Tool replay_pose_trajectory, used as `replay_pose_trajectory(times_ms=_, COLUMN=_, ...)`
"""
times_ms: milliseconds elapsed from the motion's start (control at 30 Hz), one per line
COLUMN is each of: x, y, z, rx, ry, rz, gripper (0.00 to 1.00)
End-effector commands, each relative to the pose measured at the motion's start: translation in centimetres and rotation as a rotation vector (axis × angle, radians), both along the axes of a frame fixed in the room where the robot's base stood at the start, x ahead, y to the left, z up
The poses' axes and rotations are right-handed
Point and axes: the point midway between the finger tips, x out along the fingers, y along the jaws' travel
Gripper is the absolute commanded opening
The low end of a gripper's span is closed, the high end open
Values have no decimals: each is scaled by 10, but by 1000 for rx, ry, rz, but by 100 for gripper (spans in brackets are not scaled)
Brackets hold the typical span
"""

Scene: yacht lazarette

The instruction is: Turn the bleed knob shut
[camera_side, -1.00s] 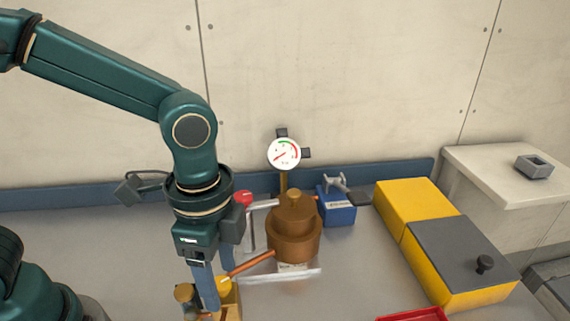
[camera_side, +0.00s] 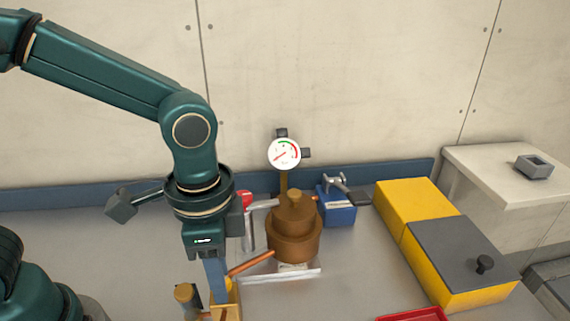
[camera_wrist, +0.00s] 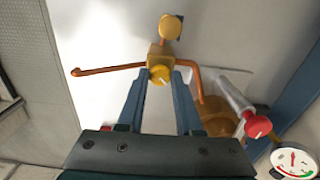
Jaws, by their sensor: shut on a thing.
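The bleed knob (camera_wrist: 160,75) is small, round and yellow with a pale line on its face. It sits on a brass valve block (camera_wrist: 163,55), joined to copper pipes on both sides. My gripper (camera_wrist: 160,78) is shut on the knob, a fingertip on either side. In the side view my gripper (camera_side: 217,297) points down at the valve block (camera_side: 232,305) at the bottom, and its fingers mostly hide the knob. A white dial gauge (camera_side: 284,153) with green and red arcs stands behind; its needle points lower left.
A bronze pot-shaped housing (camera_side: 294,235) stands right of my gripper, with a red knob (camera_side: 245,198) and a copper pipe close by. A blue box (camera_side: 338,207) and yellow boxes (camera_side: 415,215) stand further right. A red tray (camera_side: 415,315) lies at the bottom edge.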

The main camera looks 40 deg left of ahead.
Motion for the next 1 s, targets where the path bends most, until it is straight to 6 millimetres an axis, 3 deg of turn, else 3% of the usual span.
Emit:
replay_pose_trajectory(times_ms=600, x=0, y=0, z=1, rx=-1, ry=-1, rz=553, gripper=0)
replay_pose_trajectory(times_ms=1000, x=0, y=0, z=1, rx=-1, ry=-1, rz=740, gripper=0)
